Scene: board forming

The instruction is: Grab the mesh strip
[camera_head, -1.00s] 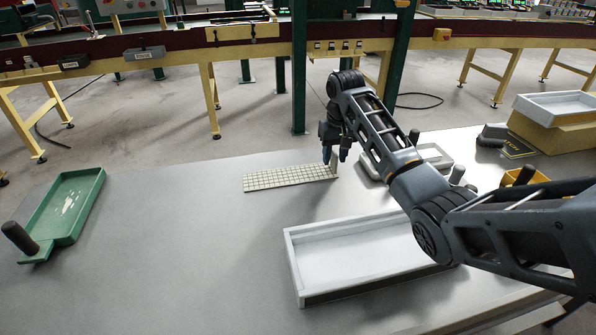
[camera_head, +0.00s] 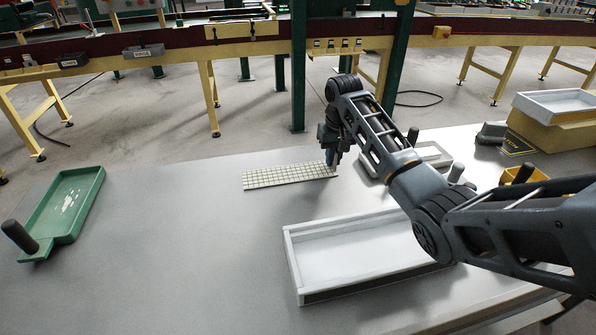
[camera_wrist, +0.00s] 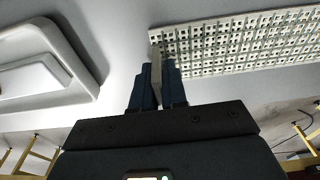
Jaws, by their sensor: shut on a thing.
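The mesh strip (camera_head: 285,176) is a long pale grid lying on the grey table, left of my gripper. It also shows in the wrist view (camera_wrist: 245,45), at the upper right. My gripper (camera_head: 331,160) is at the strip's right end, pointing down. In the wrist view my gripper (camera_wrist: 155,80) has its two dark fingers shut on a thin pale upright piece at the strip's near end. The strip looks flat on the table or very close to it. The fingers hide part of the held piece.
An open white tray (camera_head: 355,257) stands in front of the strip. A green tray with a dark handle (camera_head: 72,207) is at the left. A smaller white tray (camera_head: 437,153) lies right of my gripper. The table between strip and green tray is clear.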

